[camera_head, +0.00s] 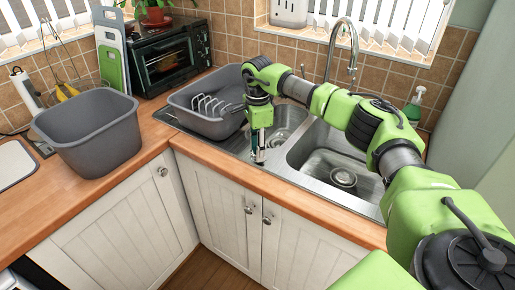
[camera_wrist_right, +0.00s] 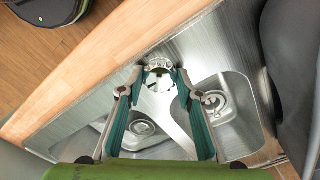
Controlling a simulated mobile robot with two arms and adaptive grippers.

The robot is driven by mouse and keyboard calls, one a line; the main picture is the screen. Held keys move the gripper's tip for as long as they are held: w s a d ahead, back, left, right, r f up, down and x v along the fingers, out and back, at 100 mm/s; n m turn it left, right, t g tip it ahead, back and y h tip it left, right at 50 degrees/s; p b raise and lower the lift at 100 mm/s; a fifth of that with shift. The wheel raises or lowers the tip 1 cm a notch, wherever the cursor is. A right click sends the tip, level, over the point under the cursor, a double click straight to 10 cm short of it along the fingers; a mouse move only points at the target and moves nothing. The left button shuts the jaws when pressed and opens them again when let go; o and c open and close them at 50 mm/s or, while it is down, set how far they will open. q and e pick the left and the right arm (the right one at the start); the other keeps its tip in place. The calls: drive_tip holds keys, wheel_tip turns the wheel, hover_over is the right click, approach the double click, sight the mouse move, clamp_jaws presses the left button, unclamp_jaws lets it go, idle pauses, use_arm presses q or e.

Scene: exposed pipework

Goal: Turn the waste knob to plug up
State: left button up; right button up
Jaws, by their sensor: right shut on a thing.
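The waste knob (camera_wrist_right: 158,80) is a small round metal knob on the steel rim of the sink (camera_wrist_right: 118,93). In the wrist view it sits between the fingertips of my right gripper (camera_wrist_right: 157,76). In the head view my right gripper (camera_head: 259,157) points down at the front rim of the sink (camera_head: 317,186), and its fingers hide most of the knob. The gripper is shut on the knob. The larger basin's drain (camera_head: 343,177) shows in the head view; I cannot tell the plug's position. My left gripper is not in view.
A grey dish tub (camera_head: 205,122) with a plate rack stands left of the gripper. A larger grey bin (camera_head: 91,140) stands on the wooden counter. The tap (camera_head: 352,40) rises behind my right arm. Cabinet doors (camera_head: 215,205) lie below the counter's front edge.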

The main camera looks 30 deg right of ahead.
idle(0.4)
drive_tip(key=o, duration=1.1)
drive_tip(key=shift+r, duration=0.1)
wheel_tip(320, 180, up, 12)
